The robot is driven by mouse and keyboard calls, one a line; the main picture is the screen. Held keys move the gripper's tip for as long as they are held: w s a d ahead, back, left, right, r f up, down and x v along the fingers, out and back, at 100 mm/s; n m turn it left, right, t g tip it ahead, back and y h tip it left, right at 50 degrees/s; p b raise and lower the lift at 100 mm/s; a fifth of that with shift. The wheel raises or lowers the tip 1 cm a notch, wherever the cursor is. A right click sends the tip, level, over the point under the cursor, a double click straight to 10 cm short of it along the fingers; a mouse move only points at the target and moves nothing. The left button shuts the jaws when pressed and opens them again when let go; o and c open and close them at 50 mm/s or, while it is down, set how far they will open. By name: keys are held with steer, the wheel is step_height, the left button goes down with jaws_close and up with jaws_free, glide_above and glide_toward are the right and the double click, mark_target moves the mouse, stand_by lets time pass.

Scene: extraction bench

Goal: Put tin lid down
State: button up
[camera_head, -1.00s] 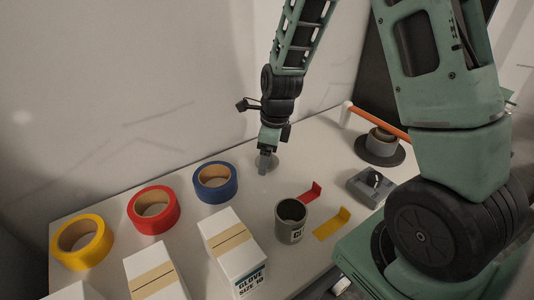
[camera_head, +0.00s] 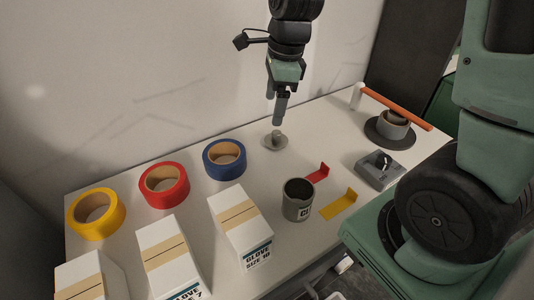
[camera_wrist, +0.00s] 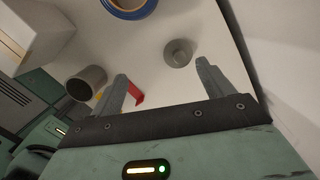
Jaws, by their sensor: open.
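The tin lid (camera_head: 274,141) is a small grey disc with a raised knob. It lies flat on the white bench behind the tin, and in the wrist view it shows on the bare bench (camera_wrist: 178,53) beyond my fingers. The open grey tin (camera_head: 298,200) stands upright without a lid on it, and it also shows at the left of the wrist view (camera_wrist: 86,83). My gripper (camera_head: 279,110) is above the lid and clear of it. In the wrist view my gripper (camera_wrist: 165,85) has its two fingers wide apart with nothing between them.
Blue (camera_head: 224,160), red (camera_head: 164,186) and yellow (camera_head: 96,213) tape rolls lie left of the lid. White glove boxes (camera_head: 240,228) stand in front. Red (camera_head: 318,174) and yellow (camera_head: 339,205) strips, a grey switch box (camera_head: 380,170) and an orange-handled stand (camera_head: 396,107) are to the right.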

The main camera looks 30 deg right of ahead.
steer(key=s+a+n, duration=0.5)
steer(key=s+n, duration=0.1)
steer(key=n, duration=0.4)
steer(key=s+a+n, duration=0.5)
steer(key=s+n, duration=0.2)
steer(key=n, duration=0.3)
steer(key=s+a+n+g, duration=0.1)
steer(key=s+a+n, duration=0.5)
steer(key=n, duration=0.4)
steer(key=shift+s+r+n+h, duration=0.2)
steer(key=shift+s+n+h, duration=0.2)
steer(key=shift+s, duration=0.1)
